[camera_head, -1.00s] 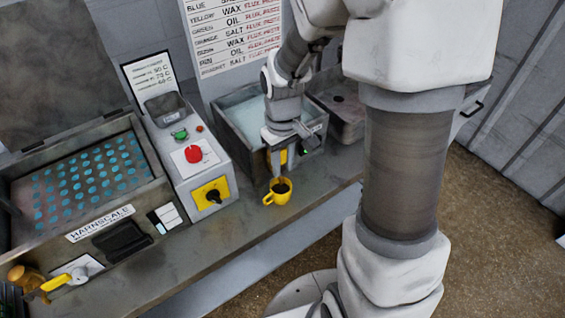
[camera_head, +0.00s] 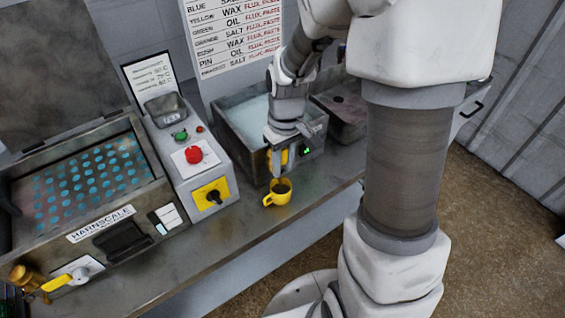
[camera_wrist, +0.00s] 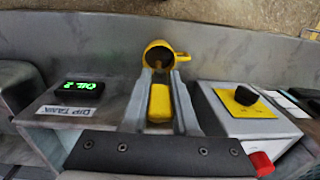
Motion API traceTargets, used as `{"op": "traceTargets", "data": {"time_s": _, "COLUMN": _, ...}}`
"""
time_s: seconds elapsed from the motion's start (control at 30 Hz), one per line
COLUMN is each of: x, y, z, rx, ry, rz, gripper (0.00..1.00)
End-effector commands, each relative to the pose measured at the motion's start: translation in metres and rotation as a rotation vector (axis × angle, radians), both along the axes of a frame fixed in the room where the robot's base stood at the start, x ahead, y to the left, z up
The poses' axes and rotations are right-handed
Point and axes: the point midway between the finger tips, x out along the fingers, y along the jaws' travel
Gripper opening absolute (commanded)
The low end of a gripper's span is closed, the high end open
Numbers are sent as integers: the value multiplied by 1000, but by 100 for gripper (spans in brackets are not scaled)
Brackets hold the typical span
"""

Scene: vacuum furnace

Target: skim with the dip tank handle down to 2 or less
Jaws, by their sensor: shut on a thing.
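The dip tank (camera_head: 223,128) is an open grey box of pale liquid at the back of the bench. Its small display (camera_head: 306,150) glows green and also shows in the wrist view (camera_wrist: 84,87) above a "Dip Tank" label; I cannot read its figure surely. The yellow handle (camera_wrist: 160,103) is on the tank's front face. My gripper (camera_wrist: 161,84) is shut on this handle, with one grey finger on each side of it. In the head view my gripper (camera_head: 279,165) points down at the tank's front, and partly hides the handle.
A yellow mug (camera_head: 281,187) with dark contents stands just in front of my fingers. A control box (camera_head: 207,170) with a red button and black knob is to the left. A furnace-like unit (camera_head: 100,224) labelled Harnscale is farther left.

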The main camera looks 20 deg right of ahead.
Motion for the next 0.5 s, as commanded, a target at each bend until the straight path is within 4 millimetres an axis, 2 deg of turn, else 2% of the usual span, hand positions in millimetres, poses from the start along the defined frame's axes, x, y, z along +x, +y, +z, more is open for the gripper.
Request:
{"op": "traceTargets", "data": {"time_s": 0.27, "x": 2, "y": -6, "z": 1, "rx": 163, "ry": 54, "rz": -8, "gripper": 0}}
{"op": "traceTargets", "data": {"time_s": 0.5, "x": 4, "y": -10, "z": -3, "rx": 378, "ry": 120, "rz": -7, "gripper": 0}}
